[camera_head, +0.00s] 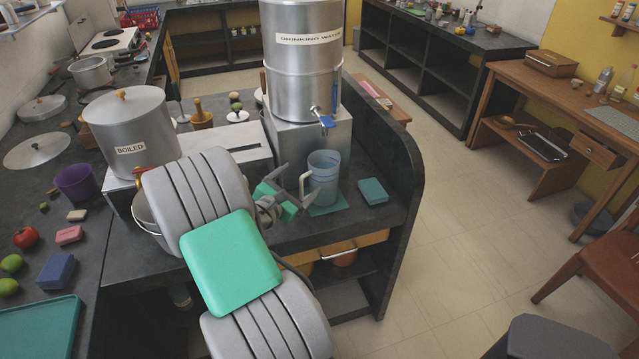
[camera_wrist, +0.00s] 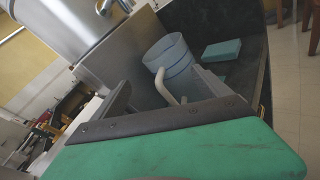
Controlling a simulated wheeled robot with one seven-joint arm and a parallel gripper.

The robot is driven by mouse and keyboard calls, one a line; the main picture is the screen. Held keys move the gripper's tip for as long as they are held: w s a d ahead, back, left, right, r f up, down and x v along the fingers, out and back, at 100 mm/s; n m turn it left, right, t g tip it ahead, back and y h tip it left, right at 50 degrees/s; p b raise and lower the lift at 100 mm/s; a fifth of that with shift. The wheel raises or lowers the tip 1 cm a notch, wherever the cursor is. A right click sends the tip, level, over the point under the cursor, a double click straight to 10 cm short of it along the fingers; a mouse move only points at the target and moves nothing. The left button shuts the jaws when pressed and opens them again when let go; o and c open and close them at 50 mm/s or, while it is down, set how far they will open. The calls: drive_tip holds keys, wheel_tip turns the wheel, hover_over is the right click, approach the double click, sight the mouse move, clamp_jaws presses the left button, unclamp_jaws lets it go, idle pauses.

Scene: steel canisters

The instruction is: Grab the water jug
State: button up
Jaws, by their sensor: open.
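The water jug (camera_head: 322,178) is a translucent blue jug with a pale handle on its left side. It stands upright on a teal mat (camera_head: 327,208) on the dark counter, below the tap of the steel drinking-water canister (camera_head: 302,70). My gripper (camera_head: 293,187) is open, just left of the jug near its handle. In the wrist view the jug (camera_wrist: 168,55) is beyond the fingers, with its handle toward my gripper; a finger and the green pad hide its lower part. I cannot tell whether a finger touches the handle.
A "BOILED" steel canister (camera_head: 128,130) stands to the left. A teal block (camera_head: 372,191) lies right of the jug, near the counter's curved right end. The tap (camera_head: 322,117) with its blue lever is right above the jug. Open floor lies to the right.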

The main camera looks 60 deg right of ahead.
sight(317, 169)
drive_tip(key=shift+o, duration=1.1)
drive_tip(key=n, duration=0.1)
drive_tip(key=s+d+n+h, duration=0.1)
drive_tip(key=n, duration=0.1)
drive_tip(key=d+n, duration=0.1)
drive_tip(key=shift+s+d+r+h, duration=0.1)
drive_tip(key=shift+s+r+h, duration=0.1)
drive_tip(key=shift+s+h, duration=0.2)
drive_tip(key=shift+n, duration=0.3)
drive_tip(key=d, duration=0.2)
drive_tip(key=d+p, duration=0.1)
drive_tip(key=d, duration=0.4)
drive_tip(key=shift+s+d+r, duration=0.15)
drive_tip(key=shift+s+d, duration=0.1)
drive_tip(key=shift+c, duration=0.2)
drive_tip(key=c, duration=2)
drive_tip(key=shift+r, duration=0.15)
drive_tip(key=shift+r, duration=0.1)
